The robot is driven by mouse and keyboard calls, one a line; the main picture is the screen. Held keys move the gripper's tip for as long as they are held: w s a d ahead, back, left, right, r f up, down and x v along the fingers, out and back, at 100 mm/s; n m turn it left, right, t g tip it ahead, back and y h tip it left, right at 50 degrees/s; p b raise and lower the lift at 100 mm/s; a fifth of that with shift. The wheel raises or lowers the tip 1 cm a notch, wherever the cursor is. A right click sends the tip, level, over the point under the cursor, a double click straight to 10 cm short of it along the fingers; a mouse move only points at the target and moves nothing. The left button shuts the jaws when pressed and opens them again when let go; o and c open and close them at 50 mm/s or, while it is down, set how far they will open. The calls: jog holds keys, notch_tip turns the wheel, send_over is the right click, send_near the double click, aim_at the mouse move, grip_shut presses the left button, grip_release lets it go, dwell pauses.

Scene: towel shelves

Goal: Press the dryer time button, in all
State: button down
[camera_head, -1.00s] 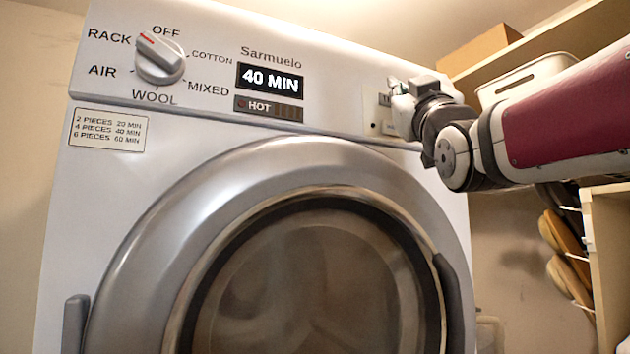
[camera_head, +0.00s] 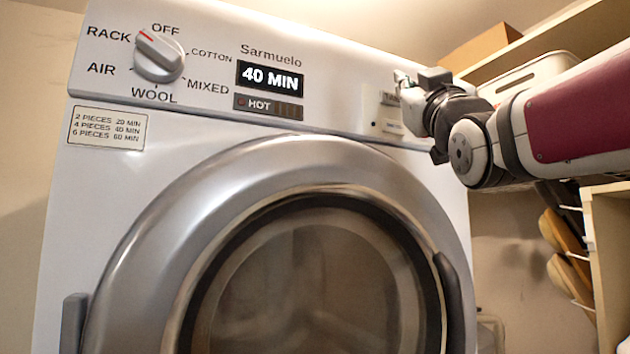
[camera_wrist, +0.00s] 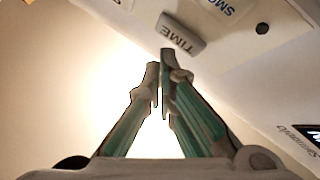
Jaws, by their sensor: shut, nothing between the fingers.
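The white dryer (camera_head: 120,200) fills the left and middle of the head view. Its display (camera_head: 270,79) reads 40 MIN, with a HOT indicator strip below. The time button (camera_wrist: 181,32) is a pale bar labelled TIME on the dryer's front panel in the wrist view, just past my fingertips. It shows small at the panel's right end in the head view (camera_head: 390,98). My gripper (camera_wrist: 161,68) is shut and empty, its tips close to the button's lower edge; I cannot tell whether they touch. In the head view my gripper (camera_head: 402,78) is at the panel's right end.
The selector knob (camera_head: 159,54) is at the panel's left, its red mark toward the upper left. A label (camera_head: 107,128) lists pieces and minutes. The round door (camera_head: 300,270) is shut. A shelf with a white bin (camera_head: 525,78) and a cardboard box (camera_head: 480,47) stands right.

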jog(key=shift+s, duration=0.1)
jog(key=s, duration=0.1)
jog(key=s+d, duration=0.1)
jog(key=s, duration=0.1)
jog(key=s+d, duration=0.1)
jog(key=shift+s, duration=0.25)
dwell(0.8)
